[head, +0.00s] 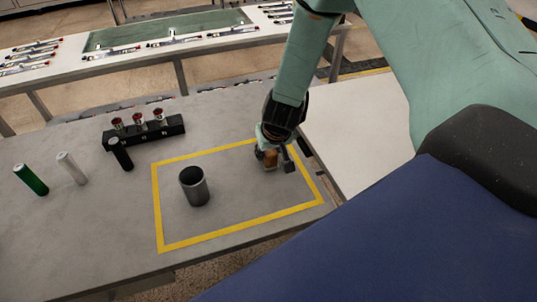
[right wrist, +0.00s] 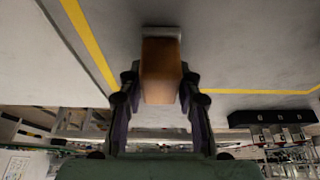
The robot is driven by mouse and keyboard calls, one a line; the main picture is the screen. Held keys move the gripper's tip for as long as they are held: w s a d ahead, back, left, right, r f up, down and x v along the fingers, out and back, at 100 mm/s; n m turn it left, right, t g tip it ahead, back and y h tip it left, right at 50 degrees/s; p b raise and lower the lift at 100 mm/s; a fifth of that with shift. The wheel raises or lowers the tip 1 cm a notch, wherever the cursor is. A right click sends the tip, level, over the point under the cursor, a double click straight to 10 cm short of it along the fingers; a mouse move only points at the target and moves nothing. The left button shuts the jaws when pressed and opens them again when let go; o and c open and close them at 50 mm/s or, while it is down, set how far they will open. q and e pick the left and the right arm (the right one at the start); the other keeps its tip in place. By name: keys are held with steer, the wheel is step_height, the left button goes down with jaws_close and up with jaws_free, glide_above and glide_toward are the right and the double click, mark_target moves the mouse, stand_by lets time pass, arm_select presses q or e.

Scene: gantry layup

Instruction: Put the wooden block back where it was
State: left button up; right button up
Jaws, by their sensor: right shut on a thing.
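The wooden block (head: 267,158) is a small orange-brown block inside the yellow-taped rectangle on the grey table, near its far right corner. My right gripper (head: 274,160) is shut on it, and its fingers partly hide the block in the head view. The right wrist view shows the block (right wrist: 161,72) between the two fingers of the gripper (right wrist: 160,95), with a grey piece at the block's far end. I cannot tell whether the block touches the table. My left gripper is not in view.
A dark metal cup (head: 194,187) stands inside the yellow tape outline (head: 157,210). To the left stand a black rack (head: 145,133) with red-topped items, a black cylinder (head: 120,154), a white cylinder (head: 72,168) and a green cylinder (head: 31,180). The front middle of the rectangle is clear.

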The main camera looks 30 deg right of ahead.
steer(key=shift+w+d, duration=0.1)
steer(key=shift+w, duration=0.05)
steer(key=shift+f, duration=0.15)
steer(key=o, duration=1.1)
steer(key=shift+f, duration=0.1)
